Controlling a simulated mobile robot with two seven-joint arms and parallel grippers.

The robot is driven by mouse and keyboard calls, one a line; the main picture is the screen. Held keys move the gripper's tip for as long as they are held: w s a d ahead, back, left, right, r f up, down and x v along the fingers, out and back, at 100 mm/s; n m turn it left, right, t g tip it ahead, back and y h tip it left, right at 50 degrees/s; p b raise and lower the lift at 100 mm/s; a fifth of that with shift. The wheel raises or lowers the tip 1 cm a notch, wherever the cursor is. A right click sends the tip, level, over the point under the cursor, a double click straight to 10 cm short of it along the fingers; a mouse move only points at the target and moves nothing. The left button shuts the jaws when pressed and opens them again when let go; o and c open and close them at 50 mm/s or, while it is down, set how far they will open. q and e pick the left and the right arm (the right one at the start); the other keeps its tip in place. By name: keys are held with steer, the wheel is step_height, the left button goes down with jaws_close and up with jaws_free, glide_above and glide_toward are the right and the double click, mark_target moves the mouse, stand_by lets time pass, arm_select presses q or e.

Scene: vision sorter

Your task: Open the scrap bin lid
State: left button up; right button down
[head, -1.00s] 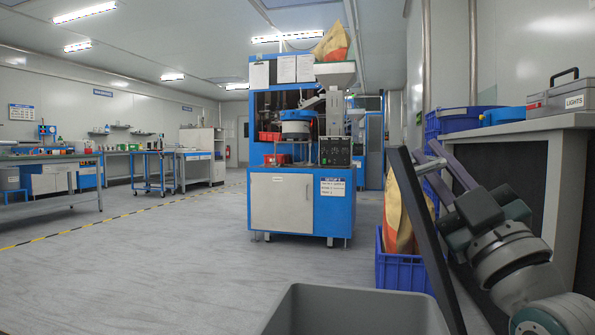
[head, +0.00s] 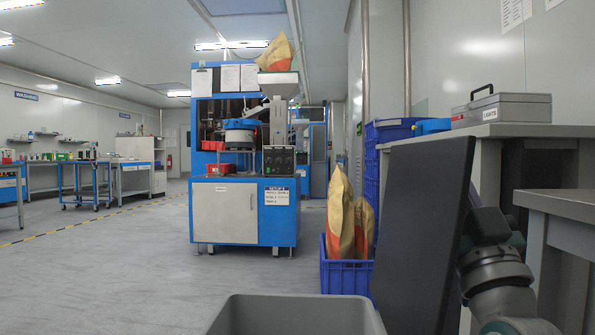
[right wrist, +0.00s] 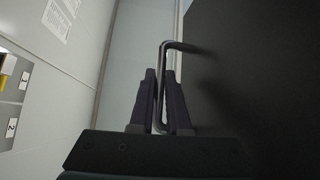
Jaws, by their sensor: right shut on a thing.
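The scrap bin (head: 292,302) is a grey open-topped bin at the bottom centre of the head view; only its upper part shows. Its dark lid (head: 425,235) stands steeply up at the bin's right side, leaning a little to the right. The lid also fills the right of the right wrist view (right wrist: 255,75). My right gripper (right wrist: 160,76) is shut on the lid's metal bar handle (right wrist: 181,46), which runs between its fingers. In the head view my right arm is behind the lid, which hides the fingers. My left gripper is in neither view.
A blue crate (head: 345,279) with paper sacks (head: 340,215) stands behind the lid. A grey bench (head: 470,133) with a grey case (head: 501,109) is at the right. A blue machine cabinet (head: 277,222) stands beyond the bin. The floor at left is clear.

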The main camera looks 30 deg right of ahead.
mark_target(422, 243)
steer(key=c, duration=0.9)
jaws_free()
steer(key=shift+f, duration=0.1)
steer(key=shift+s+a+f, duration=0.15)
steer(key=shift+s+f, duration=0.1)
steer(key=v, duration=0.9)
steer(key=shift+s, duration=0.1)
